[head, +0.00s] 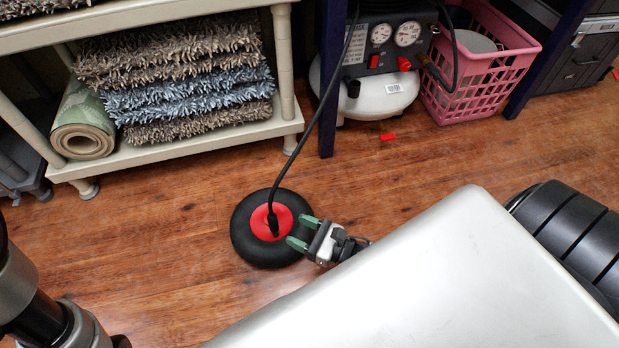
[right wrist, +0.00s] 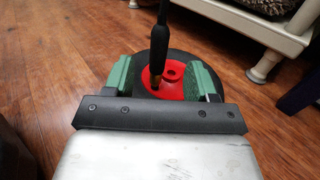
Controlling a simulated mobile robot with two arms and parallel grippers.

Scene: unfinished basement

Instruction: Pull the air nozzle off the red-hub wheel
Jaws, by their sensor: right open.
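The red-hub wheel (head: 245,228) lies flat on the wood floor, a black tire around a red hub (head: 262,222). The black air nozzle (head: 273,222) stands on the hub, and its hose runs up to the compressor. My right gripper (head: 302,231) is at the wheel's right side with green fingers open toward the nozzle. In the right wrist view the open fingers (right wrist: 160,80) stand on either side of the nozzle (right wrist: 158,55) and red hub (right wrist: 167,82), not touching the nozzle. At the lower left of the head view a dark arm of mine shows, without its gripper.
A white and black air compressor (head: 375,92) stands at the back, beside a pink basket (head: 478,75). A beige shelf (head: 180,152) with folded rugs is behind the wheel. A small red piece (head: 387,136) lies on the floor. The floor left of the wheel is clear.

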